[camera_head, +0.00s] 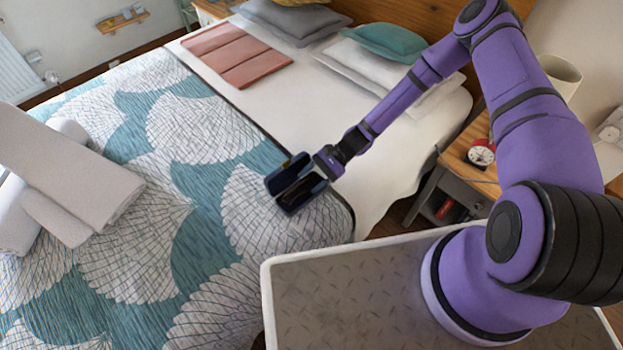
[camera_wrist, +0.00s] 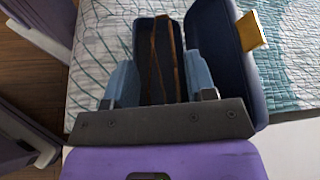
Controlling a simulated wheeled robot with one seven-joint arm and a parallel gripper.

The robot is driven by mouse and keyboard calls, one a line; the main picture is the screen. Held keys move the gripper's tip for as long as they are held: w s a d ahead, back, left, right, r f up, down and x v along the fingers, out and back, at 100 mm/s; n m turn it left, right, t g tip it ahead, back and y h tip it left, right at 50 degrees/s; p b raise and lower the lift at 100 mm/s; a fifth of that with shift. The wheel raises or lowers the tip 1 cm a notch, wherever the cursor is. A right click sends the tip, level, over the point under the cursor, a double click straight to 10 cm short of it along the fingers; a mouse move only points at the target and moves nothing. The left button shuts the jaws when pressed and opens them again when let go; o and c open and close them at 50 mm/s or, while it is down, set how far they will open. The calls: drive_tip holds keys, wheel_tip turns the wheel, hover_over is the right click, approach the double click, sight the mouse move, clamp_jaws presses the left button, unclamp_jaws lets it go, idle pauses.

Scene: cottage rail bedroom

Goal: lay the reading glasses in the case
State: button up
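The dark navy glasses case (camera_wrist: 222,65) lies open on the bed, its lid swung to the right with a gold clasp (camera_wrist: 252,30). In the head view the dark case (camera_head: 290,200) is at the bed's near corner, partly covered by my gripper. The brown reading glasses (camera_wrist: 162,50) show as thin strips over the case's dark tray, between my fingers; whether they rest on its bottom cannot be told. My gripper (camera_wrist: 160,82) is open over the case, its blue fingers apart on either side of the glasses. In the head view my gripper (camera_head: 305,178) reaches down to the case.
The bed has a teal and white patterned cover (camera_head: 210,130). Rolled white towels (camera_head: 60,185) lie at the left, and a folded pink cloth (camera_head: 237,53) lies farther back. A nightstand (camera_head: 465,165) with a red alarm clock (camera_head: 481,153) stands right of the bed.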

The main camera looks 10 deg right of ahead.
drive_tip(key=o, duration=0.3)
drive_tip(key=v, duration=1)
drive_tip(key=shift+w+d, duration=0.15)
drive_tip(key=shift+d, duration=0.2)
drive_tip(key=shift+r, duration=0.1)
drive_tip(key=s+d+r+n+t+h, duration=0.1)
drive_tip(key=d+r+n+t+h, duration=0.25)
drive_tip(key=r, duration=1.35)
drive_tip(key=s+d+r+n+h, duration=0.1)
drive_tip(key=d+r+n+h, duration=0.35)
drive_tip(key=r, duration=1.25)
drive_tip(key=s+d+r+t+h, duration=0.2)
drive_tip(key=s+r+t, duration=0.2)
drive_tip(key=s+r, duration=0.5)
drive_tip(key=s+d+r+t+h, duration=0.2)
drive_tip(key=s+r+t, duration=0.1)
drive_tip(key=s+r, duration=0.6)
drive_tip(key=s, duration=0.4)
drive_tip(key=shift+d+r+n+t, duration=0.2)
drive_tip(key=shift+r+n+t, duration=0.15)
drive_tip(key=shift+n, duration=0.05)
